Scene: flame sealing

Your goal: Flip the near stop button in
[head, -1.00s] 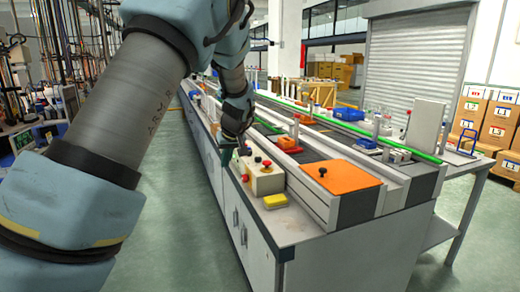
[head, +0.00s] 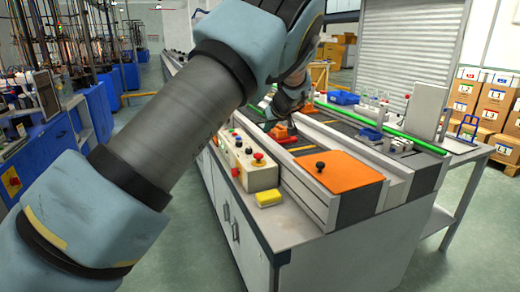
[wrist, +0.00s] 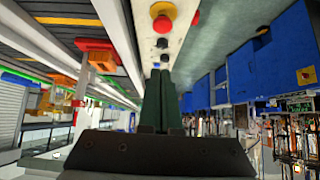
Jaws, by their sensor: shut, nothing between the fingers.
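The near stop button is a red mushroom button with a yellow collar (head: 258,157) on top of the cream control box (head: 262,178), at its near end. A second red button (head: 235,172) sits on the box's side face. In the wrist view the collared red button (wrist: 162,14) is at the top, beyond the fingertips, with the other red button (wrist: 195,18) to its right. My gripper (wrist: 159,72) is shut and empty, its dark fingers apart from the collared button. In the head view my gripper is small and partly hidden by my arm, above the bench behind the box.
A yellow block (head: 268,197) lies in front of the control box. An orange plate with a black knob (head: 338,172) covers the near end of the conveyor line. Blue cabinets (wrist: 283,55) stand across the aisle. The floor left of the bench is clear.

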